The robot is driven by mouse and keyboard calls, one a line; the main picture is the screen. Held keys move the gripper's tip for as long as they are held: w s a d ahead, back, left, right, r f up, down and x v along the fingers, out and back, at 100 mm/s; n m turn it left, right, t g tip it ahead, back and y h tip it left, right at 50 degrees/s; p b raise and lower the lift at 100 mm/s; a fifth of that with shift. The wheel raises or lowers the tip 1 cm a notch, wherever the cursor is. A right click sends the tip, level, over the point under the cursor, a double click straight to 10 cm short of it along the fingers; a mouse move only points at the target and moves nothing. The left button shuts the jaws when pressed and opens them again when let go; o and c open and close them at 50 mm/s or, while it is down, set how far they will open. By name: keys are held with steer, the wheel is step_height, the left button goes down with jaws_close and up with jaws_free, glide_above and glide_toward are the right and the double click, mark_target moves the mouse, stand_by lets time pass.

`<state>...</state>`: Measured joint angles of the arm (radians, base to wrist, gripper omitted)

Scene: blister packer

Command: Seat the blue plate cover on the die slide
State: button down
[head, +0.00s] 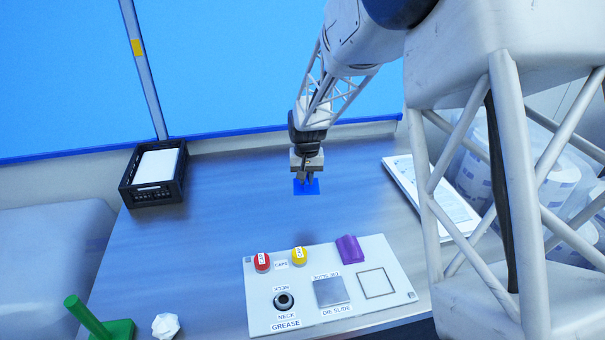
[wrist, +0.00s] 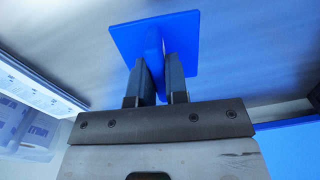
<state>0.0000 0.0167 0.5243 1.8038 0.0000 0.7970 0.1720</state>
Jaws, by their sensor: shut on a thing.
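The blue plate cover (head: 306,188) is a flat blue square with a raised fin. My gripper (head: 306,180) is shut on that fin and holds the cover above the steel table, behind the panel. In the wrist view the cover (wrist: 185,48) spreads out past the fingertips, with the fin between the two fingers (wrist: 158,75). The die slide (head: 331,291) is a bare grey metal square on the white panel (head: 390,247), with a "DIE SLIDE" label at its front. The slide is nearer the camera than the held cover and a little to its right.
The panel also carries a red cap (head: 262,261), a yellow cap (head: 299,256), a purple block (head: 350,249), a black-ringed grease neck (head: 284,301) and an outlined square (head: 377,283). A black crate (head: 153,193), a green post (head: 85,315) and a white faceted piece (head: 166,325) stand left.

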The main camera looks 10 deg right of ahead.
steer(key=s+r+n, duration=0.2)
steer(key=s+r, duration=0.1)
steer(key=s, duration=2.6)
steer(key=shift+s, duration=0.35)
steer(key=shift+f, duration=6.3)
steer(key=shift+f, duration=0.5)
